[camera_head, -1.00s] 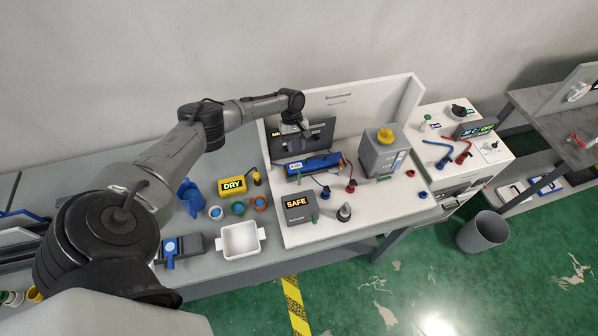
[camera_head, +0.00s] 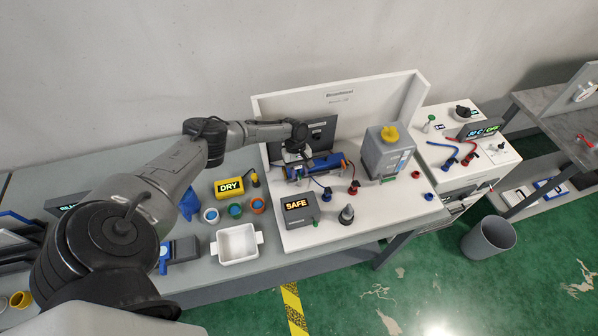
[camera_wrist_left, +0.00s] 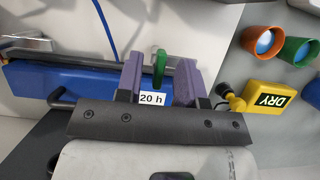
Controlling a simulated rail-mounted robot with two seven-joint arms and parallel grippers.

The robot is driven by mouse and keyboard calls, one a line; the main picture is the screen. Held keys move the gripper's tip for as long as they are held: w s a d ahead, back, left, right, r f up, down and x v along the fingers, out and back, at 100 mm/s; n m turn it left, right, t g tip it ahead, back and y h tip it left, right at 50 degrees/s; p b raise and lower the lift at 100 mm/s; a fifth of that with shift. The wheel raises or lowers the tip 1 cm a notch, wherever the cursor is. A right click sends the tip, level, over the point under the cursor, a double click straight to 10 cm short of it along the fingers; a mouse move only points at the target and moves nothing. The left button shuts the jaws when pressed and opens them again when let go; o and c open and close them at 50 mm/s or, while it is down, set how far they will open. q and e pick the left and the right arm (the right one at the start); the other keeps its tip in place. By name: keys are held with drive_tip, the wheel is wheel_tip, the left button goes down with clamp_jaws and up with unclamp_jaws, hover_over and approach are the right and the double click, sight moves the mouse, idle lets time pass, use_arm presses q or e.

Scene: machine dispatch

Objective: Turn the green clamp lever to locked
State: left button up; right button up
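The green clamp lever (camera_wrist_left: 159,65) stands between the two purple fingers of my left gripper (camera_wrist_left: 160,78) in the left wrist view. A gap shows on each side of it, so the fingers are open around it. A "20 h" label (camera_wrist_left: 152,99) is just below the lever. The blue unit (camera_wrist_left: 35,82) lies behind the fingers; in the head view this blue unit (camera_head: 327,164) lies on the white bench. My left gripper (camera_head: 295,158) is over its left end there and hides part of it. My right gripper is not in view.
The SAFE box (camera_head: 298,210) and a grey canister (camera_head: 385,155) stand near the blue unit. The yellow DRY box (camera_head: 229,187), small cups and a white tray (camera_head: 237,243) are to the left. A dark panel (camera_head: 318,130) stands behind.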

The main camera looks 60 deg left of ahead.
use_arm(q)
clamp_jaws()
